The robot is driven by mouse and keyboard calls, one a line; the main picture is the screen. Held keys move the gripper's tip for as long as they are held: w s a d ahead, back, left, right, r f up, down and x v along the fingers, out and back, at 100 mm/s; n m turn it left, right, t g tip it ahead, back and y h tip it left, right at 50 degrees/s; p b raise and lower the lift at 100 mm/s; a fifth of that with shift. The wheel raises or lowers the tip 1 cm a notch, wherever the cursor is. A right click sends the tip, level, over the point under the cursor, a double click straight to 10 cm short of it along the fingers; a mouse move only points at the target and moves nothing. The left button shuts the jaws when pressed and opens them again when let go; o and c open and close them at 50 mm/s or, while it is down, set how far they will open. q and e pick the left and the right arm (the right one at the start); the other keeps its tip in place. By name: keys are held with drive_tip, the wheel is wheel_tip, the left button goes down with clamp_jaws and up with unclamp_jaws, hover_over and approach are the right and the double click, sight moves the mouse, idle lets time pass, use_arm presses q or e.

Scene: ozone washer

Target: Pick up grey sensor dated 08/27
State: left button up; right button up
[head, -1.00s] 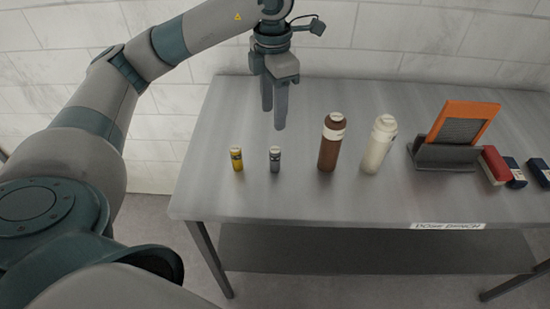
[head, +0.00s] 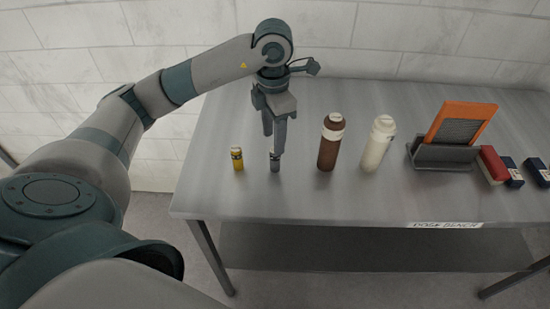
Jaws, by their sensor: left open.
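A small grey sensor (head: 275,166) stands upright on the bench, its top partly hidden by a finger of my left gripper. Any date on it is too small to read. My left gripper (head: 273,144) points down, open, with its fingertips at and just above the sensor's top in the picture. I cannot tell whether a finger touches it. A small yellow sensor (head: 237,159) stands upright to the left of the grey one. My right gripper is not in view.
On the grey bench (head: 330,198), a brown bottle (head: 328,151) and a cream bottle (head: 376,150) stand to the right. Beyond them are an orange-framed panel in a dark holder (head: 447,157), a red block (head: 493,166) and dark blue blocks (head: 513,173). The front left of the bench is clear.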

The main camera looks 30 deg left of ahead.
sight(275, 160)
use_arm(q)
drive_tip(key=shift+d+f+p, duration=0.15)
drive_tip(key=shift+f+p, duration=0.4)
wheel_tip(275, 160, down, 3)
drive_tip(key=shift+s+d+r+p, duration=0.1)
drive_tip(key=shift+d+p, duration=0.05)
drive_tip(key=shift+p, duration=0.65)
drive_tip(key=shift+f, duration=0.65)
clamp_jaws()
